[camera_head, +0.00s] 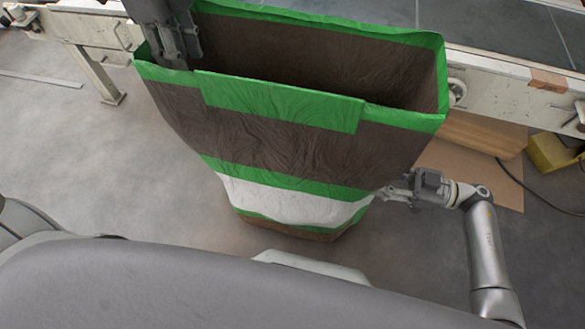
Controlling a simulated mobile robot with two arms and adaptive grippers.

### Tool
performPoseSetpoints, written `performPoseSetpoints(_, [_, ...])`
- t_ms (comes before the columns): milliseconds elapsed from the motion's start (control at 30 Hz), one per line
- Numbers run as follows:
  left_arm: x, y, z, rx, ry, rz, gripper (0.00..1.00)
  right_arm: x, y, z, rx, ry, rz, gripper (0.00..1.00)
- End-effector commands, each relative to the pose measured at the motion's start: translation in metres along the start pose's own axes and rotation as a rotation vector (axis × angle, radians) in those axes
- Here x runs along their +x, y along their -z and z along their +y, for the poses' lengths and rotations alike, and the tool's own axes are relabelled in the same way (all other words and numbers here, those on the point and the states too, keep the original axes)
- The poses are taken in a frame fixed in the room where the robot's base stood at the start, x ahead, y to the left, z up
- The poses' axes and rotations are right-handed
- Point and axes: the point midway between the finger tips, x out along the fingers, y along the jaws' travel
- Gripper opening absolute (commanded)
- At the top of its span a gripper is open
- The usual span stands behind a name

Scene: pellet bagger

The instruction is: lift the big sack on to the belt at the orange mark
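The big sack (270,140) is brown with green bands and a white lower band. It stands roughly upright in front of me with its mouth open, and its inside looks dark and empty near the top. My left gripper (178,55) is at the left corner of the sack's mouth, against the green rim; its fingertips are partly hidden there. My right gripper (392,192) is at the sack's lower right side, by the white band, its tips hidden against the sack. The belt (490,28) lies behind the sack. An orange-brown mark (548,80) is on its near rail, at right.
The pale conveyor frame (505,90) runs across behind the sack, with a leg (98,78) at left. A brown cardboard sheet (480,155), a yellow object (552,152) and a dark cable (520,182) lie at right.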

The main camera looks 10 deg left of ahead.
Motion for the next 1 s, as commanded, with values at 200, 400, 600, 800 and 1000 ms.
performPoseSetpoints(200, [-0.0001, 0.0001, 0.0000, 0.000, 0.000, 0.000, 0.21, -0.0001, -0.0001, -0.0001, 0.000, 0.000, 0.000, 0.21])
performPoseSetpoints(400, [-0.0003, 0.0000, 0.0000, 0.000, 0.000, 0.000, 0.00, -0.0002, -0.0001, -0.0001, 0.000, 0.000, 0.000, 0.00])
performPoseSetpoints(600, [-0.0004, 0.0000, -0.0001, 0.000, 0.000, 0.000, 0.00, -0.0003, 0.0000, 0.0000, 0.000, 0.000, 0.000, 0.00])
performPoseSetpoints(800, [-0.0005, 0.0000, -0.0002, 0.000, 0.000, 0.000, 0.00, -0.0004, 0.0000, 0.0000, 0.000, 0.000, 0.000, 0.00])
performPoseSetpoints(1000, [-0.0006, 0.0000, -0.0002, -0.001, 0.001, 0.001, 0.00, -0.0004, 0.0000, 0.0000, 0.001, 0.000, 0.000, 0.00])
